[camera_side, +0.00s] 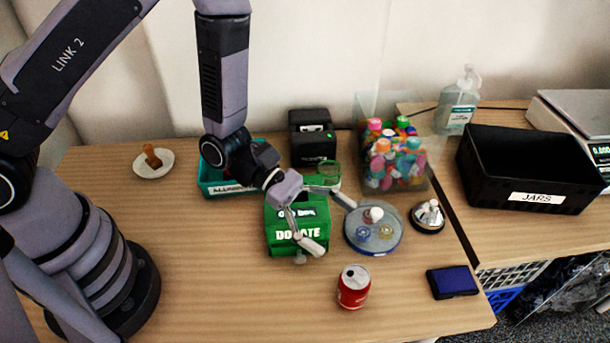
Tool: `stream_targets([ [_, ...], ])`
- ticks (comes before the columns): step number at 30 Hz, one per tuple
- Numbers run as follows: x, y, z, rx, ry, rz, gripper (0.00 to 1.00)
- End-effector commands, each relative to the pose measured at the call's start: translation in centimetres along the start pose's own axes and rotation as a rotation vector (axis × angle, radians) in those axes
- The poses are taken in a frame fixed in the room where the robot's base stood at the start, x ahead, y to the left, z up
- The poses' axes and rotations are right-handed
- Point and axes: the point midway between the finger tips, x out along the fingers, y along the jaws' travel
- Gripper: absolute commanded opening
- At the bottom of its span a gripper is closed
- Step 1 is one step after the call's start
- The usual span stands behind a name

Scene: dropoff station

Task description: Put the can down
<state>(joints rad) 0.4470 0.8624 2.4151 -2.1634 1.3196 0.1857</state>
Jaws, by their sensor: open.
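A red can (353,290) with a silver top stands upright on the wooden table (220,290), near its front edge. Nothing touches it. My gripper (331,225) is above and to the left of the can, over the green donation box (283,240).
A round tray (360,245) with small items is right of the box. A bell (428,215), a dark blue pad (452,282) and a clear bin of colourful caps (390,160) stand further right. A black JARS crate (490,180) is beyond. The front left table is clear.

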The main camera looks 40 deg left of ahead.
Motion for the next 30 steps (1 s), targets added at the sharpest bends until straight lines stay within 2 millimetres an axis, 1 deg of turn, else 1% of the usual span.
stream_targets([
  [1, -1.2, 0.0, 2.9, 0.078, -0.035, -0.043, 0.8],
  [2, -2.1, -0.3, 4.5, 0.132, -0.052, -0.081, 0.8],
  [3, -3.4, -0.9, 6.5, 0.213, -0.067, -0.134, 0.8],
  [4, -4.5, -1.5, 7.9, 0.28, -0.073, -0.177, 0.8],
  [5, -5.8, -2.1, 9.1, 0.349, -0.072, -0.216, 0.8],
  [6, -7.4, -3.0, 10.4, 0.444, -0.063, -0.269, 0.8],
  [8, -10.0, -4.3, 11.8, 0.591, -0.029, -0.341, 0.8],
  [9, -11.8, -5.2, 12.3, 0.69, 0.006, -0.386, 0.8],
  [11, -14.6, -6.3, 12.7, 0.841, 0.078, -0.447, 0.8],
  [12, -16.4, -6.9, 12.7, 0.939, 0.139, -0.483, 0.8],
  [14, -19.2, -7.6, 12.4, 1.083, 0.249, -0.532, 0.8],
  [15, -21.2, -7.9, 12.2, 1.176, 0.335, -0.56, 0.8],
  [17, -24.2, -8.1, 11.7, 1.304, 0.478, -0.598, 0.8],
  [18, -26.1, -8.2, 11.5, 1.379, 0.578, -0.618, 0.8],
  [20, -28.9, -8.2, 11.3, 1.476, 0.73, -0.646, 0.8],
  [21, -30.6, -8.1, 11.3, 1.528, 0.828, -0.659, 0.8],
  [24, -34.1, -8.1, 11.5, 1.615, 1.035, -0.686, 0.8],
  [25, -34.9, -8.1, 11.6, 1.631, 1.083, -0.693, 0.8],
  [27, -36.3, -8.2, 11.8, 1.658, 1.169, -0.704, 0.8],
  [30, -37.3, -8.2, 11.9, 1.673, 1.229, -0.715, 0.8],
])
